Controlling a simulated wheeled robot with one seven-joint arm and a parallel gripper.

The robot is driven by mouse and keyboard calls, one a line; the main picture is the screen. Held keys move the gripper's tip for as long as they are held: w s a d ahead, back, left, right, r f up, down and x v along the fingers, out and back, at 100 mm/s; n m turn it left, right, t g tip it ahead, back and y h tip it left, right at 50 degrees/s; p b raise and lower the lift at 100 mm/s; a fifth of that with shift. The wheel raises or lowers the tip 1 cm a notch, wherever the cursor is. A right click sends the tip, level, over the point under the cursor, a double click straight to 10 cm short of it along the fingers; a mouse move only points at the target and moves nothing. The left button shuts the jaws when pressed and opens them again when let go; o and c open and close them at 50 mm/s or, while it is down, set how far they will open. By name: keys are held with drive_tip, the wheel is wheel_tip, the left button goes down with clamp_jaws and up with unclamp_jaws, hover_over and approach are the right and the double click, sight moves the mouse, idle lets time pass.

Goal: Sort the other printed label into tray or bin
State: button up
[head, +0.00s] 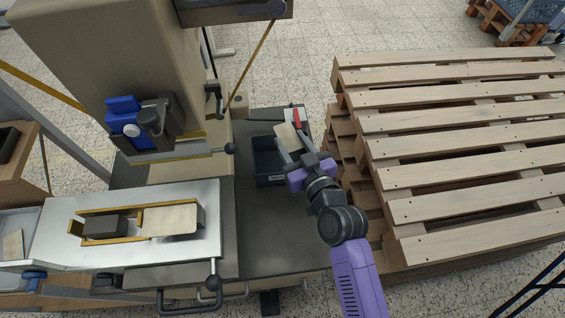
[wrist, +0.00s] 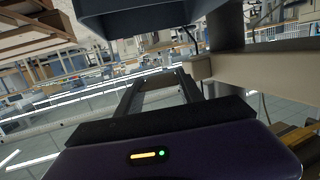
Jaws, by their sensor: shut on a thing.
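A tan printed label (head: 287,134) shows at the fingertips of my gripper (head: 288,143) in the head view, and my gripper is shut on it. The label is over the far right edge of a dark bin (head: 266,167) with white lettering on its front, partly covered by my gripper. Its print cannot be made out. A pale tray (head: 38,218) at the left holds another tan label (head: 12,246).
The stamping press (head: 95,50) stands left of the bin. A tan piece (head: 172,220) and a dark block (head: 104,226) lie on its bed. Stacked wooden pallets (head: 450,150) are close on the right. A small red item (head: 296,117) is behind the label. The dark tabletop (head: 275,235) is clear in front.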

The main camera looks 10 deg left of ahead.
wheel_tip(320, 180, down, 2)
drive_tip(key=shift+f+b, duration=0.1)
drive_tip(key=shift+b, duration=0.4)
drive_tip(key=o, duration=1.4)
drive_tip(key=b+v, duration=0.1)
drive_tip(key=v, duration=0.7)
drive_tip(key=shift+w, duration=0.1)
